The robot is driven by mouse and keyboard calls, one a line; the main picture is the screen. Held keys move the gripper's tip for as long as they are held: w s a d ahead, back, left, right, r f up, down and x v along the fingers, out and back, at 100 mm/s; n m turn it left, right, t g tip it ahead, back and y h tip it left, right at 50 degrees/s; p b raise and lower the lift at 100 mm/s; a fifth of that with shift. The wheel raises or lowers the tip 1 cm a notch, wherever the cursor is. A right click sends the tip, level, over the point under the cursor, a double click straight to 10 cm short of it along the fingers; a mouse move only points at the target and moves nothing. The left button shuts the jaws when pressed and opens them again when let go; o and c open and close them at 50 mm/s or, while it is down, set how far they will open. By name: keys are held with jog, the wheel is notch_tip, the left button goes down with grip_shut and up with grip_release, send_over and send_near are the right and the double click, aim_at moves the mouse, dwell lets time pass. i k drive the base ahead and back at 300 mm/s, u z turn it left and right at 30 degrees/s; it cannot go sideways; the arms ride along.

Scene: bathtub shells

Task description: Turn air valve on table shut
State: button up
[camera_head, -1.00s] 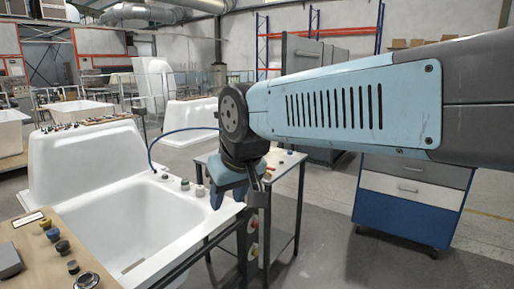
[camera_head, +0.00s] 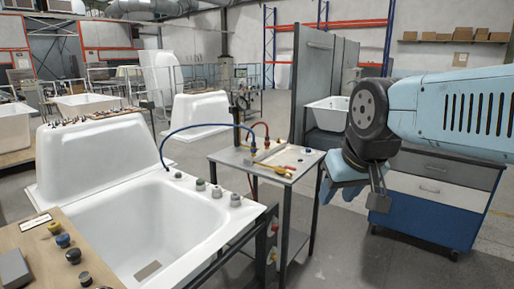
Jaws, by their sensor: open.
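A small grey metal table (camera_head: 232,158) stands right of the near white tub. On its top lie small brass-coloured fittings (camera_head: 268,168) with a red part (camera_head: 289,168) at the right end; they look like the air valve, but are too small to tell the handle's position. A blue hose (camera_head: 205,126) and a red hose (camera_head: 266,129) run to upright fittings at the table's back. My gripper (camera_head: 349,192) hangs open and empty right of the table, apart from it, with its fingers pointing down.
The near white tub (camera_head: 238,213) has several knobs on its rim. A wooden panel (camera_head: 40,245) with knobs is at the lower left. A blue and white drawer cabinet (camera_head: 425,228) stands behind my gripper. Bare floor lies between table and cabinet.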

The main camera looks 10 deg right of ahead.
aim_at(288, 167)
jog(key=u, duration=0.2)
jog(key=k, duration=0.4)
jog(key=z, duration=0.75)
jog(key=i, duration=1.35)
jog(key=u, duration=0.55)
